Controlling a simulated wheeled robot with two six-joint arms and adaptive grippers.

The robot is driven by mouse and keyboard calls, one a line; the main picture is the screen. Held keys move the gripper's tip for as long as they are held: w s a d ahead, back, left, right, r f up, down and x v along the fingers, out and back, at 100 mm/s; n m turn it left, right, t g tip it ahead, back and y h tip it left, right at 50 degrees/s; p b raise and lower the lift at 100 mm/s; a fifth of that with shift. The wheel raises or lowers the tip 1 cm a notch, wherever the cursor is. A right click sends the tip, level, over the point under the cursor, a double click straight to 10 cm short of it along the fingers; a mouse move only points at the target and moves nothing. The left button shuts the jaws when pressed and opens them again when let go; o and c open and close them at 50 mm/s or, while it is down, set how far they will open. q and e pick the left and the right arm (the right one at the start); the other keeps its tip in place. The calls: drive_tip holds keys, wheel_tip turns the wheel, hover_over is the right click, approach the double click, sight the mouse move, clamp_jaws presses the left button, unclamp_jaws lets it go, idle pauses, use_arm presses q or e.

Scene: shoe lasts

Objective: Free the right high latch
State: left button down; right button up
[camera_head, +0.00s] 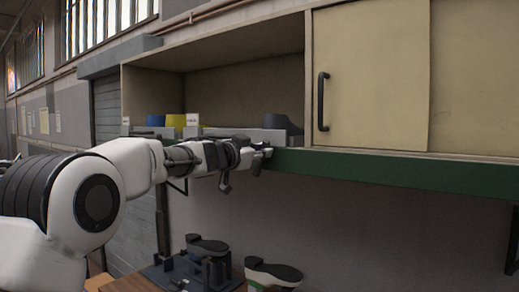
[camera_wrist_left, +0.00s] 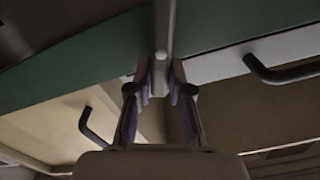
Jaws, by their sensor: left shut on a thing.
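My left gripper (camera_head: 257,156) is at the green front edge of the high cabinet, just left of the closed cream sliding door (camera_head: 375,75). In the left wrist view its two fingers (camera_wrist_left: 160,88) are closed in around a narrow grey upright piece with a small round knob, which I take to be the latch (camera_wrist_left: 161,25). The latch crosses the green edge (camera_wrist_left: 75,60). In the head view the gripper hides most of the latch. My right gripper is in neither view.
A black handle (camera_head: 322,101) stands out from the sliding door. The open bay holds grey bins (camera_head: 240,133) and blue and yellow things. The wall under the cabinet is clear.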

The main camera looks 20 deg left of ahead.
sight(275, 159)
use_arm(q)
drive_tip(key=m, duration=0.3)
drive_tip(key=d+f+m+b, duration=0.1)
drive_tip(key=m, duration=0.2)
drive_tip(key=m+b, duration=0.1)
drive_tip(key=m, duration=0.3)
drive_tip(key=shift+s+d+f, duration=0.25)
drive_tip(key=shift+f, duration=0.15)
drive_tip(key=shift+f+m+b, duration=0.2)
drive_tip(key=shift+m+b, duration=0.05)
drive_tip(key=shift+m, duration=0.6)
drive_tip(key=shift+f+m+b, duration=0.15)
drive_tip(key=shift+m+b, duration=0.1)
drive_tip(key=shift+m, duration=0.6)
drive_tip(key=c, duration=1.1)
unclamp_jaws()
drive_tip(key=shift+o, duration=0.2)
drive_tip(key=shift+s, duration=0.1)
drive_tip(key=v, duration=1.1)
drive_tip(key=shift+s, duration=0.35)
